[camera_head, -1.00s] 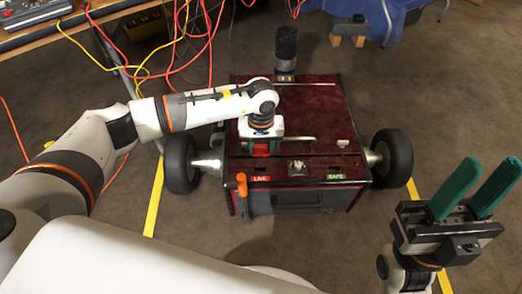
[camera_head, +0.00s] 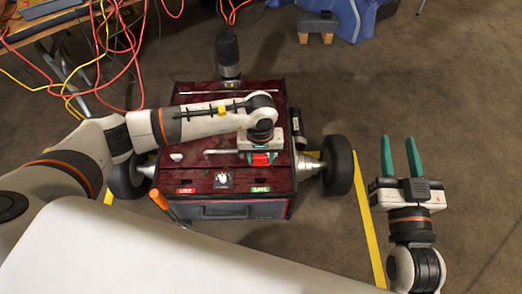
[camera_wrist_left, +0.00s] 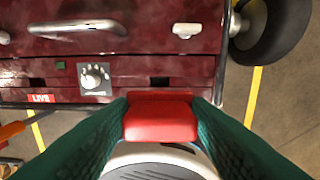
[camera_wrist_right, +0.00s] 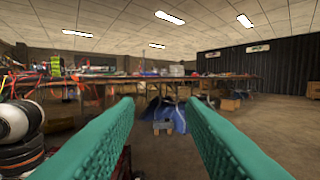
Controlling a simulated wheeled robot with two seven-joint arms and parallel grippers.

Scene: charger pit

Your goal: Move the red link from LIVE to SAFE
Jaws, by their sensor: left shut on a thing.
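My left gripper (camera_head: 261,157) is shut on the red link (camera_wrist_left: 160,120), which also shows in the head view (camera_head: 260,159). The link sits between the two green fingers, above the SAFE side of the dark red box (camera_head: 190,120). The LIVE label (camera_head: 186,190) is to the left and the SAFE label (camera_head: 261,189) is just in front of the link. In the left wrist view, a dark slot (camera_wrist_left: 160,80) shows beyond the link, and another slot (camera_wrist_left: 37,81) above the LIVE label looks empty. My right gripper (camera_head: 400,148) is open and empty, right of the box.
A knob (camera_wrist_left: 95,78) sits between the two labels. A metal handle (camera_wrist_left: 75,27) crosses the lid. An orange-handled tool (camera_head: 160,201) is at the front left corner. Wheels (camera_head: 338,165) flank the box. Red and yellow cables (camera_head: 100,60) hang at the back left.

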